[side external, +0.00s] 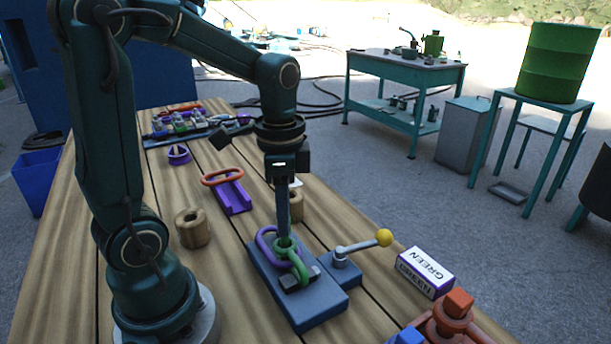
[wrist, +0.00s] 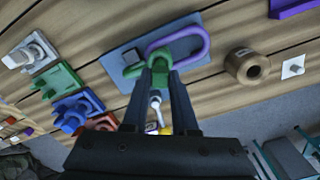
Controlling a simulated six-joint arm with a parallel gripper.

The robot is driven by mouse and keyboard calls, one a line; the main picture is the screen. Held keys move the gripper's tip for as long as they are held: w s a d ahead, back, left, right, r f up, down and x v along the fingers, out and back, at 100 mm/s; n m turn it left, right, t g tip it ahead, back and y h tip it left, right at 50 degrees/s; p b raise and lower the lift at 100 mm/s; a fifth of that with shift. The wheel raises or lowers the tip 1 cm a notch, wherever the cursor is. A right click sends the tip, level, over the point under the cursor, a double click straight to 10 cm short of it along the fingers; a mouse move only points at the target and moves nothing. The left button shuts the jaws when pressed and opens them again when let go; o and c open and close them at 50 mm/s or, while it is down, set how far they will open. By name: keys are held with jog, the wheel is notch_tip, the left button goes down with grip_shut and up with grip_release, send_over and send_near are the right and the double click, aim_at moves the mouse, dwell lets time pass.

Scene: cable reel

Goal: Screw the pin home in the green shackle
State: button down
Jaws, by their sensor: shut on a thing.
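The green shackle (side external: 299,262) stands on a blue-grey plate (side external: 318,312), and a purple link (side external: 265,243) passes through it. In the wrist view the green shackle (wrist: 133,70) and the purple link (wrist: 204,45) lie just beyond my fingertips. My gripper (side external: 284,238) points straight down at the shackle's top, its fingers close together. It is shut on the green pin (wrist: 160,63), whose end shows between the fingertips. The pin's thread and how deep it sits are hidden by the fingers and the shackle.
A lever with a yellow knob (side external: 383,237) stands right of the plate. Coloured shackle pieces (wrist: 78,110) line the wrist view's left.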

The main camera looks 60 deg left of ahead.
jog(key=shift+f, duration=0.8)
dwell(0.4)
jog(key=c, duration=1.5)
grip_release()
grip_shut()
jog(key=m, duration=1.8)
jog(key=shift+f, duration=0.1)
jog(key=m, duration=0.6)
